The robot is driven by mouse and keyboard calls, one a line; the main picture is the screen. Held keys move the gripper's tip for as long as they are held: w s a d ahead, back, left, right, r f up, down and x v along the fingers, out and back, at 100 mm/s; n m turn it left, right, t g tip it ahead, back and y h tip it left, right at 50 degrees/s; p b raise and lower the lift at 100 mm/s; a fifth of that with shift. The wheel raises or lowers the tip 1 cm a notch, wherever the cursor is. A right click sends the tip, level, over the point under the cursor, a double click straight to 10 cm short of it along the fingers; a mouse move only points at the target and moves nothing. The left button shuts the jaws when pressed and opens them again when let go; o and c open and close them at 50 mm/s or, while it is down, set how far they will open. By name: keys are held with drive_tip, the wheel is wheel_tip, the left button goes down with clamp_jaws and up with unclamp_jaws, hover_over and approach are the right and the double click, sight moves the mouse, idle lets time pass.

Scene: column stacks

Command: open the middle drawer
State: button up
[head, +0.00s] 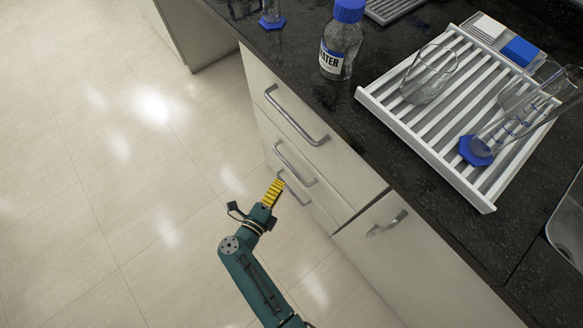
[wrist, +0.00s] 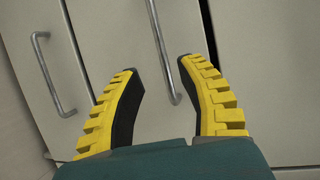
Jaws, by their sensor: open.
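The middle drawer (head: 322,194) is a pale front in the cabinet's stack of three and looks shut. Its curved metal handle (head: 291,166) also shows in the wrist view (wrist: 164,55). My gripper (head: 275,187), with yellow-ridged fingers and dark pads, is in front of the lower drawers. In the wrist view its fingers (wrist: 157,70) are open, one on each side of this handle, with gaps visible on both sides. How far the fingertips are from the drawer front is hard to tell.
The top drawer handle (head: 297,117) is above, and the bottom drawer handle (wrist: 51,75) lies left of the fingers in the wrist view. A cupboard door handle (head: 388,224) is to the right. Glassware and a drying rack (head: 384,116) stand on the dark counter. The floor (head: 110,170) is clear.

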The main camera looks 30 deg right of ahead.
sight(291, 166)
drive_tip(key=b+x, duration=0.3)
drive_tip(key=x, duration=0.6)
drive_tip(key=shift+r+b, duration=0.1)
drive_tip(key=shift+b, duration=0.2)
clamp_jaws()
